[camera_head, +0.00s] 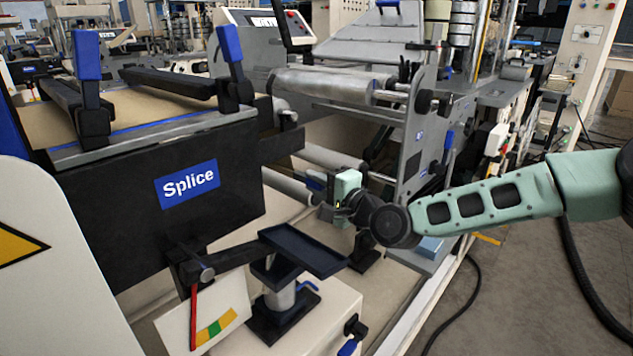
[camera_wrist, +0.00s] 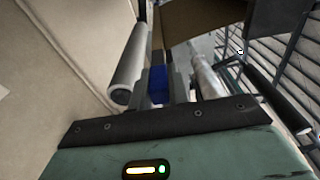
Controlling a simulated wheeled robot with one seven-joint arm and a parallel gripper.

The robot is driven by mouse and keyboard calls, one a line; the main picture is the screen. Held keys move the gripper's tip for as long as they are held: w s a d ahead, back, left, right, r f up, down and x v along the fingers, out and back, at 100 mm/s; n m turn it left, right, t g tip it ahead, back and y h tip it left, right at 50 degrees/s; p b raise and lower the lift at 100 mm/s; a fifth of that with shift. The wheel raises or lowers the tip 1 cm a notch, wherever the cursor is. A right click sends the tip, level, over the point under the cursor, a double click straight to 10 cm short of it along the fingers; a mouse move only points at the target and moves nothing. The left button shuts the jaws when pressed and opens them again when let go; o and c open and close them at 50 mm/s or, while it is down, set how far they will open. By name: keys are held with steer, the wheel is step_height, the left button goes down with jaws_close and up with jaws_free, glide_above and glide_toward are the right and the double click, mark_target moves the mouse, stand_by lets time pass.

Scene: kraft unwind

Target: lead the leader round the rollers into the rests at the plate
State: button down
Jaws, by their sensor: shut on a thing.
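My gripper (camera_head: 322,192) is among the rollers, right of the black Splice panel (camera_head: 120,190). In the wrist view its fingers (camera_wrist: 160,82) are shut on a blue piece (camera_wrist: 158,88), which seems to be the leader's end. A brown sheet (camera_wrist: 205,18), likely the leader's web, shows beyond the fingertips; the join is unclear. One grey roller (camera_wrist: 128,68) is left of the fingers and a paler roller (camera_wrist: 207,75) right. The head view shows an upper roller (camera_head: 330,83) and a lower roller (camera_head: 290,186). The splice plate (camera_head: 160,131) is upper left; I cannot make out its rests.
Two black bars with blue handles (camera_head: 87,55) lie over the plate. A dark tray on a stand (camera_head: 303,250) and a scale with a red pointer (camera_head: 213,318) are in front. A grey side frame (camera_head: 418,140) bounds the rollers on the right. Open floor is at lower right.

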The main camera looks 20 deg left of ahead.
step_height(320, 180, down, 12)
steer(key=b, duration=0.9)
steer(key=shift+f, duration=0.25)
steer(key=shift+w+d+f+b, duration=0.2)
steer(key=shift+w+f+b, duration=0.25)
steer(key=shift+b, duration=0.1)
steer(key=shift+w+d+f+b, duration=0.2)
steer(key=shift+w+f+b, duration=0.2)
steer(key=shift+b, duration=0.15)
